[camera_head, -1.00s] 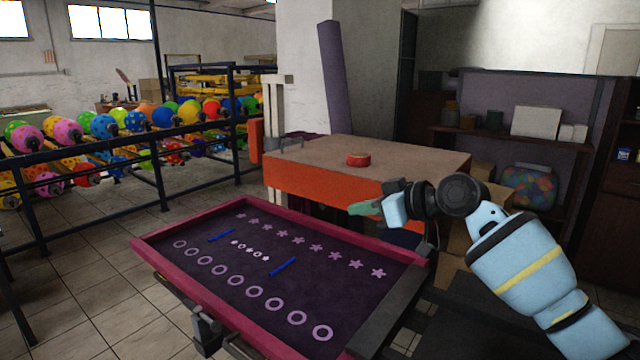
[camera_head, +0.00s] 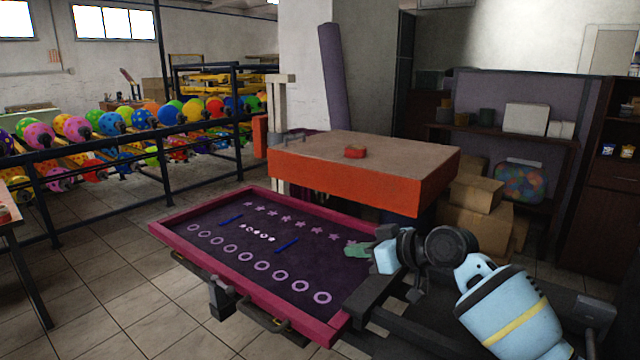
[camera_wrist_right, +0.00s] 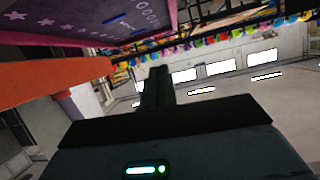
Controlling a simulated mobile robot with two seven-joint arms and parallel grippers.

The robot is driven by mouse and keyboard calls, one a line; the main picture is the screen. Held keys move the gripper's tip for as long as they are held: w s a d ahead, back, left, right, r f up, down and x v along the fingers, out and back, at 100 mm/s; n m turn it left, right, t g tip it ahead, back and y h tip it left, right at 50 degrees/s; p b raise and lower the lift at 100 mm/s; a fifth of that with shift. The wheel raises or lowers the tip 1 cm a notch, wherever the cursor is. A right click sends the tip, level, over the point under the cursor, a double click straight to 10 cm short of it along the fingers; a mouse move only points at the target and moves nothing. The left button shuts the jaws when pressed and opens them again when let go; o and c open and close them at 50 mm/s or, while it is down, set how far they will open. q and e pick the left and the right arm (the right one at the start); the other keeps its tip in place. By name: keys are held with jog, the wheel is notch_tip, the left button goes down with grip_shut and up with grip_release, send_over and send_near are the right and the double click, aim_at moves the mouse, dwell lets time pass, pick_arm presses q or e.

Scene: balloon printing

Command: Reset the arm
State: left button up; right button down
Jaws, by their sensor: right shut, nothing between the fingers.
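My right arm comes in from the lower right of the head view. Its gripper (camera_head: 362,250) is shut and empty, with green fingertips over the right end of the purple printing screen (camera_head: 215,255). I cannot tell whether it touches the screen. In the right wrist view the dark gripper body (camera_wrist_right: 160,140) fills the bottom, and the narrow shut fingers (camera_wrist_right: 157,90) point away. My left gripper is not in either view.
An orange-sided table (camera_head: 340,178) with a small red object (camera_head: 355,151) stands behind the screen. Racks of colourful balloons (camera_head: 120,125) stand at the left. Cardboard boxes (camera_head: 475,210) sit behind my right arm. Tiled floor (camera_head: 130,310) is clear at the lower left.

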jog(key=s+d+f+m+t+h+p, duration=0.1)
jog(key=s+f+m+h, duration=0.15)
jog(key=s+f, duration=1.05)
jog(key=s+d+f+m+h+p, duration=0.1)
jog(key=s+d+f+m, duration=0.15)
jog(key=s+f, duration=1)
jog(key=s+d+f+m+h, duration=0.1)
jog(key=s+d+f, duration=0.2)
jog(key=s, duration=0.5)
jog(key=s+d+f+h+p, duration=0.1)
jog(key=s+d+f+h, duration=0.1)
jog(key=s, duration=0.7)
jog(key=s+d+f+m+h, duration=0.1)
jog(key=s+d+f, duration=0.3)
jog(key=s, duration=0.5)
notch_tip(320, 180, down, 2)
jog(key=shift+f+m+g+h+p, duration=0.25)
jog(key=shift+m+g+h+p, duration=0.05)
jog(key=shift+h, duration=0.15)
